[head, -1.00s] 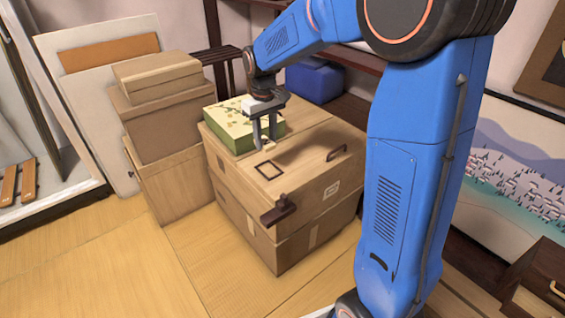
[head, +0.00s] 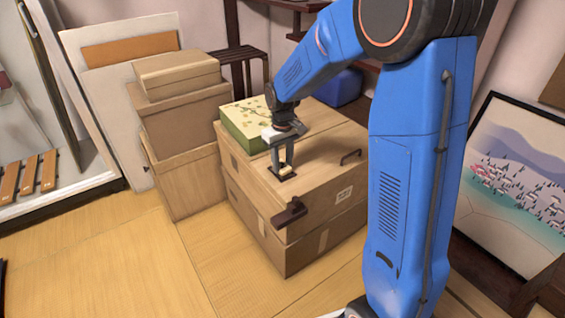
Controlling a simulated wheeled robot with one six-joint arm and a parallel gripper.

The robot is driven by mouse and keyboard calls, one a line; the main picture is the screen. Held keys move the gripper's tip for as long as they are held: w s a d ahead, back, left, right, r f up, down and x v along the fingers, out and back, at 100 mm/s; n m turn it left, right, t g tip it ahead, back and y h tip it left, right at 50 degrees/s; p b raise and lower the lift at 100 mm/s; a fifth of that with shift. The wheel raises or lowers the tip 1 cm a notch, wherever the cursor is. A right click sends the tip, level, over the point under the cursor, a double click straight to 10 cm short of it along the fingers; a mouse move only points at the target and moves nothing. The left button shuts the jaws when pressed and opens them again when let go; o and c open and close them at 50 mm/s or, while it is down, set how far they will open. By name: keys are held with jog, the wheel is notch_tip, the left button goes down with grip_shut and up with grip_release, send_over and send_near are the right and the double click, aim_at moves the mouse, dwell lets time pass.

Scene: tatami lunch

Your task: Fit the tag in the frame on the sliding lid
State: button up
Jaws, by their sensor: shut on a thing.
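The sliding lid (head: 318,140) is the light wooden top of a box. The frame (head: 293,178) is a small dark outline on the lid's left part, partly hidden by my gripper. My gripper (head: 285,167) points down over the frame, shut on the tag (head: 286,170), a small pale piece. The tag is at the frame, low over the lid. I cannot tell whether it sits inside the outline or just above it.
A green patterned box (head: 247,122) stands on the lid's back left. Stacked boxes (head: 190,125) stand left. Tatami floor (head: 140,255) is clear in front.

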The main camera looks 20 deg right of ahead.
aim_at(282, 166)
jog(key=shift+f, duration=0.55)
jog(key=o, duration=1.1)
jog(key=shift+s, duration=0.1)
notch_tip(282, 166, up, 13)
jog(key=s+d+r+m+t, duration=0.1)
jog(key=s+d+r, duration=0.15)
jog(key=s, duration=0.55)
jog(key=s+d+r+m+t, duration=0.15)
jog(key=s+r, duration=0.25)
jog(key=s, duration=0.4)
jog(key=s+d+f+m+t, duration=0.1)
jog(key=s+d+f+t, duration=0.1)
jog(key=s, duration=1.5)
jog(key=shift+s+d+f, duration=0.15)
jog(key=shift+d+f, duration=0.35)
jog(key=shift+f, duration=0.15)
